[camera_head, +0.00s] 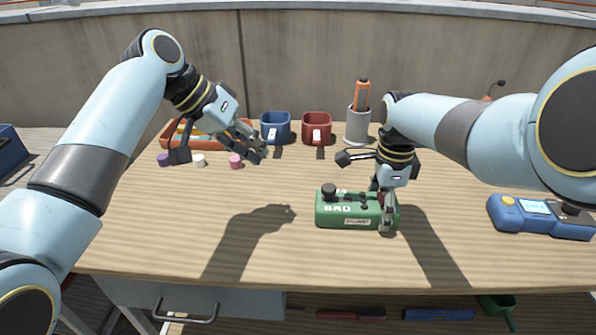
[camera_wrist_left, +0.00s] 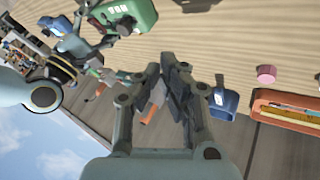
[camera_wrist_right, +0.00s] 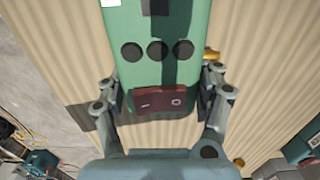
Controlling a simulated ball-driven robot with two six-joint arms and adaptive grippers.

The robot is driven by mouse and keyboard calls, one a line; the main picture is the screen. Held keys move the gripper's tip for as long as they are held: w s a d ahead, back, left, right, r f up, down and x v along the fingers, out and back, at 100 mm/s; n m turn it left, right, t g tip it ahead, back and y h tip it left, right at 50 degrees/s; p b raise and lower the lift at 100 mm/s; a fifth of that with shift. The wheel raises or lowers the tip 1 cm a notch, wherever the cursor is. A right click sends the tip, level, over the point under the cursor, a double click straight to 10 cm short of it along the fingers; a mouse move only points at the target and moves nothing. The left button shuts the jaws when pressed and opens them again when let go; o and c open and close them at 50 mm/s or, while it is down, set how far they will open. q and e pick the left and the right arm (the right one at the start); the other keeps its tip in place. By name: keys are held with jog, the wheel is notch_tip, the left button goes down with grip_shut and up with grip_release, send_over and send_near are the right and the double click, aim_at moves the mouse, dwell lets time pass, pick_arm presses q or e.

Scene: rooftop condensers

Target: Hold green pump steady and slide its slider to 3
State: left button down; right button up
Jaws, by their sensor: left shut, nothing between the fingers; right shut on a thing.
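The green pump (camera_head: 347,209) stands on the wooden table in front of me, with a dark knob and small dark parts on its top and white marks on its front. I cannot read the slider's position. My right gripper (camera_head: 387,224) is shut on the pump's right end. In the right wrist view, its fingers stand either side of the pump (camera_wrist_right: 158,75) near a dark red panel with white marks. My left gripper (camera_head: 258,155) is shut and empty in the air, up and left of the pump. The pump also shows in the left wrist view (camera_wrist_left: 128,14).
A blue mug (camera_head: 276,128), a red mug (camera_head: 317,127) and a grey cup (camera_head: 358,125) with an orange-handled tool stand at the back. An orange tray (camera_head: 172,134) is back left, with small caps before it. A blue device (camera_head: 541,216) lies right. The table's front left is clear.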

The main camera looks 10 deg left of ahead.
aim_at(330, 185)
pick_arm(q)
jog(key=x, duration=0.9)
jog(key=shift+d+f, duration=0.15)
jog(key=shift+d, duration=0.05)
jog(key=d, duration=0.3)
jog(key=shift+s+d+f, duration=0.15)
jog(key=shift+s+f, duration=0.05)
jog(key=shift+f, duration=0.05)
jog(key=shift+s+d, duration=0.1)
jog(key=shift+d, duration=0.3)
jog(key=d, duration=0.4)
jog(key=shift+a, duration=0.1)
jog(key=a, duration=0.3)
jog(key=w+a, duration=0.1)
jog(key=shift+a+r, duration=0.35)
jog(key=shift+r, duration=0.05)
jog(key=v, duration=0.9)
